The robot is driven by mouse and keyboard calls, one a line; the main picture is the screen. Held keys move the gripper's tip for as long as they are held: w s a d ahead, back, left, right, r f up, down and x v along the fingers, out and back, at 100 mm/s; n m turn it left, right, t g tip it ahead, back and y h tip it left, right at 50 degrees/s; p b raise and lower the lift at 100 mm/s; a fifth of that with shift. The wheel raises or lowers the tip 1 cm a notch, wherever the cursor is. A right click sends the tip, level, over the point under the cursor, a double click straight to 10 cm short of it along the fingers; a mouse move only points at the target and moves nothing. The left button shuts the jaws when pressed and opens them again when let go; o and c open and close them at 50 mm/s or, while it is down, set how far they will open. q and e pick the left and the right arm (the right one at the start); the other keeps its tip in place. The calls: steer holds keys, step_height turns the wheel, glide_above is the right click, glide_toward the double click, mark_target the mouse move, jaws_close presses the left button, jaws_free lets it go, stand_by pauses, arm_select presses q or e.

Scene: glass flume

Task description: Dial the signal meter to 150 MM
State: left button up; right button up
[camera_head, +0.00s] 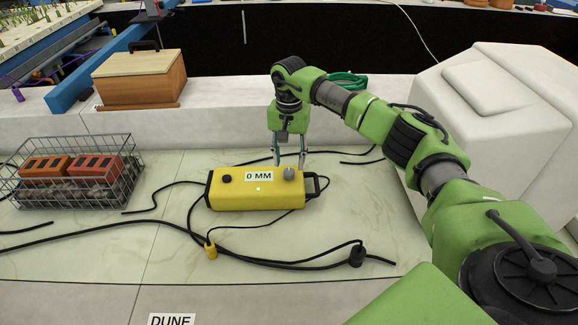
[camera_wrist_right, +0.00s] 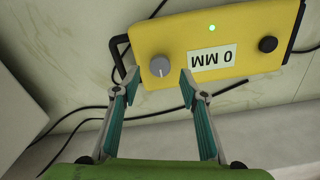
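The signal meter (camera_head: 258,197) is a yellow box lying on the pale tiled surface in the middle of the head view. Its label reads 0 MM (camera_head: 258,176) and a small green light is lit below it. A grey knob (camera_head: 289,174) is on its right side and a black knob (camera_head: 226,179) on its left. In the wrist view the meter (camera_wrist_right: 200,25) appears upside down. My right gripper (camera_wrist_right: 160,82) is open, with its two fingers apart and the grey knob (camera_wrist_right: 160,66) just beyond and between the tips, apparently untouched. My left gripper is not in view.
A wire basket (camera_head: 75,172) with orange blocks stands left. A wooden box (camera_head: 140,78) and a green coil (camera_head: 347,80) sit on the ledge behind. A white block (camera_head: 490,110) stands right.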

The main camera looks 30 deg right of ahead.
mark_target(289, 171)
steer(key=shift+f, duration=1.95)
steer(key=c, duration=1.1)
steer(key=shift+m, duration=0.3)
